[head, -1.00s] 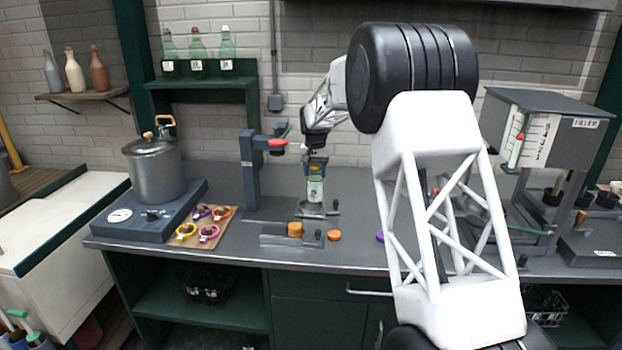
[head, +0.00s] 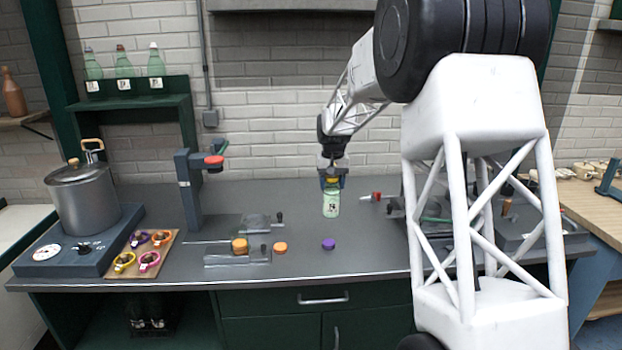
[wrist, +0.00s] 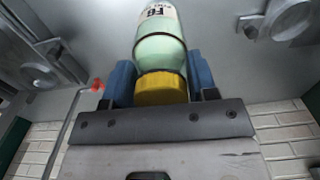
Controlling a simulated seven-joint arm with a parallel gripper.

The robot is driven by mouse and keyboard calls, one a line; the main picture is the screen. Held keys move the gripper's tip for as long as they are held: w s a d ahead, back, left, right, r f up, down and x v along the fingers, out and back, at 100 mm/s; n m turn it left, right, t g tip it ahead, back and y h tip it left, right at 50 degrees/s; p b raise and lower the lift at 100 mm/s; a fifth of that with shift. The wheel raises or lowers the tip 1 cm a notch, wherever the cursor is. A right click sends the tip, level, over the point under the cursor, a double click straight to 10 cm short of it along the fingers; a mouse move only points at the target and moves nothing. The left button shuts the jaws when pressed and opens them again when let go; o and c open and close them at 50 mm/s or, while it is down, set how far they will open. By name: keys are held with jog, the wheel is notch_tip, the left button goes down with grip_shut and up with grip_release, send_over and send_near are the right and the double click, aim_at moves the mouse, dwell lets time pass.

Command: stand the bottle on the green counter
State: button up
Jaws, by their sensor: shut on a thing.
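A pale green bottle (head: 331,205) with a white label hangs upright from my gripper (head: 331,182). In the wrist view the bottle (wrist: 160,45) has a yellow cap (wrist: 161,88), and my blue fingers (wrist: 161,85) are shut on either side of that cap. The bottle is in front of the back wall, over the rear part of the counter (head: 370,262). This counter has a grey top and green cabinets below. I cannot tell how far the bottle's base is above the top; the base is cut off in the wrist view.
A clamp post with a red knob (head: 213,161) and a small metal plate (head: 262,222) stand left of the bottle. An orange cap (head: 280,248) and a purple cap (head: 328,244) lie in front. A pot (head: 85,200) stands far left. Green bottles (head: 124,62) stand on a shelf.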

jog(key=s+d+f, duration=0.1)
jog(key=s+d, duration=0.2)
jog(key=s, duration=1)
jog(key=shift+f, duration=0.3)
jog(key=shift+s+f, duration=0.1)
jog(key=shift+f, duration=0.05)
jog(key=shift+f, duration=3.25)
dwell(0.9)
jog(key=o, duration=1)
